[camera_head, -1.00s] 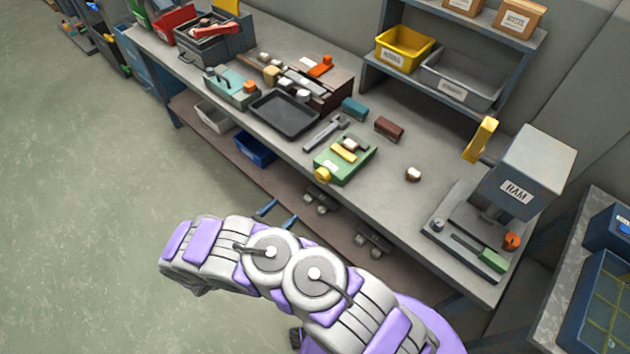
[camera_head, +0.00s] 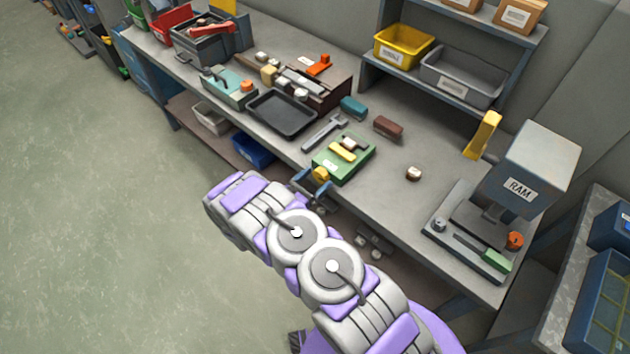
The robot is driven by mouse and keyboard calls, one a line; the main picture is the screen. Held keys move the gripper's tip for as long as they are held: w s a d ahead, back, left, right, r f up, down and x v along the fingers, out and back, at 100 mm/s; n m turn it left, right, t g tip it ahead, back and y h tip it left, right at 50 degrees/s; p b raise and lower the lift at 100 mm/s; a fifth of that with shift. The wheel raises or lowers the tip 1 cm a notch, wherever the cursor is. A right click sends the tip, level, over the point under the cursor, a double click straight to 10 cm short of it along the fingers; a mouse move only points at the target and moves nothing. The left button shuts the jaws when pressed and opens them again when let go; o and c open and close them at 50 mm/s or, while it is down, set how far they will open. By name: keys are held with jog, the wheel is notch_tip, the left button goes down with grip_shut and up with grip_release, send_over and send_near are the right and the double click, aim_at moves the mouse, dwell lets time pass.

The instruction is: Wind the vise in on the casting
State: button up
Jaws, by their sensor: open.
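A small green vise (camera_head: 358,164) sits at the front edge of the workbench, with a yellow moving jaw bar (camera_head: 343,152) and a yellow knob (camera_head: 321,174) on its near end. A small brown and white piece, seemingly the casting (camera_head: 351,143), lies on the vise behind the yellow bar; I cannot tell whether they touch. My gripper (camera_head: 317,179) has blue fingers and is open, right at the yellow knob, with one finger to each side of it in the picture. Contact cannot be made out. My arm hides the floor below.
A hammer (camera_head: 325,133) and a dark tray (camera_head: 283,114) lie left of the vise. A teal block (camera_head: 354,107) and a brown block (camera_head: 388,127) lie behind it. A ram press (camera_head: 530,175) stands at right. The bench between vise and press is mostly clear.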

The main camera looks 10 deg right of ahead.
jog(key=shift+w+d, duration=0.1)
jog(key=shift+d, duration=0.05)
jog(key=shift+r, duration=0.1)
jog(key=c, duration=1.1)
